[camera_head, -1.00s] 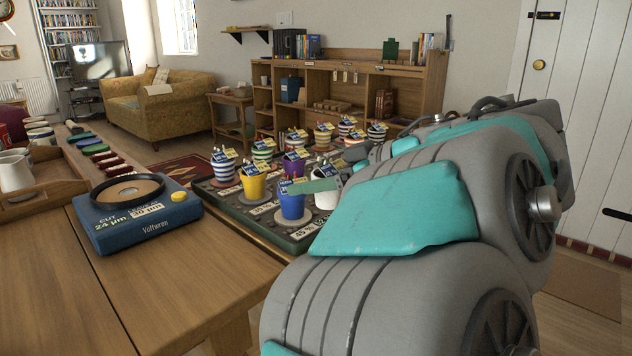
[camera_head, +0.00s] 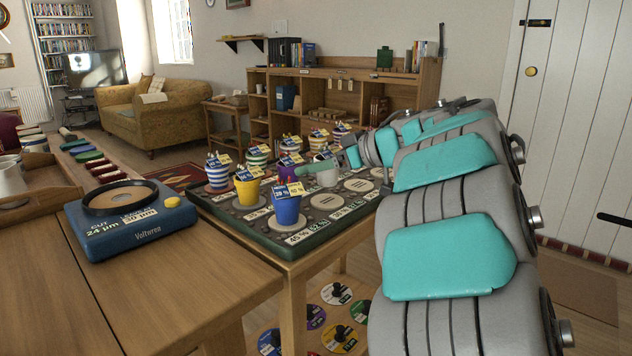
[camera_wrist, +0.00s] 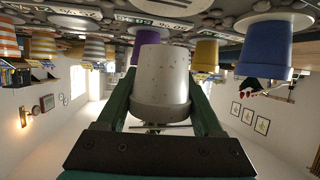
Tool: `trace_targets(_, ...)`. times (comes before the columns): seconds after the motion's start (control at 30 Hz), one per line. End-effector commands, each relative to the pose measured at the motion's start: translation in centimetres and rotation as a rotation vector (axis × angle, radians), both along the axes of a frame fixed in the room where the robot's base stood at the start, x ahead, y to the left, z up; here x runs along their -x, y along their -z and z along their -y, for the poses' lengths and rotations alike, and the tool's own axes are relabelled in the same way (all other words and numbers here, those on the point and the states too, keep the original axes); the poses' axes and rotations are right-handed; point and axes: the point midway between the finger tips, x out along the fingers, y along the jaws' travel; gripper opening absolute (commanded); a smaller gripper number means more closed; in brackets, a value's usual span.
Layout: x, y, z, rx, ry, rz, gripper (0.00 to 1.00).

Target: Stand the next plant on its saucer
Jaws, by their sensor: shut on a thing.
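My gripper (camera_wrist: 160,100) is shut on a whitish-grey pot (camera_wrist: 160,78), with one dark green finger on each side. The wrist view is upside down, so the pot's narrower base points up in the picture. In the head view the pot (camera_head: 328,178) is over the tray (camera_head: 292,247), behind and right of the blue pot (camera_head: 286,209). I cannot tell whether its base touches a saucer. Bare pale saucers show nearby, one in front (camera_head: 326,201) and one to the right (camera_head: 358,185).
Yellow (camera_head: 248,192), purple (camera_head: 289,172) and striped (camera_head: 217,176) pots with label tags stand close by on the tray. A blue Voltwren device (camera_head: 130,225) sits on the left table. Coloured discs (camera_head: 338,293) lie below the tray.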

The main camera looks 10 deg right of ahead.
Motion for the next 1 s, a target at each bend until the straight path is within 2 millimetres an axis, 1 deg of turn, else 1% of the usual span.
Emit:
trace_targets(0.07,0.0,0.4,0.0,-0.001,-0.001,-0.001,0.01)
trace_targets(0.3,0.0,3.5,0.0,-0.003,0.000,-0.003,0.01)
trace_targets(0.73,0.0,3.8,0.0,-0.002,-0.001,-0.001,0.01)
trace_targets(0.77,0.0,3.9,0.0,-0.001,-0.001,-0.001,0.69)
trace_targets(1.0,0.0,3.9,0.0,-0.001,-0.001,-0.001,0.96)
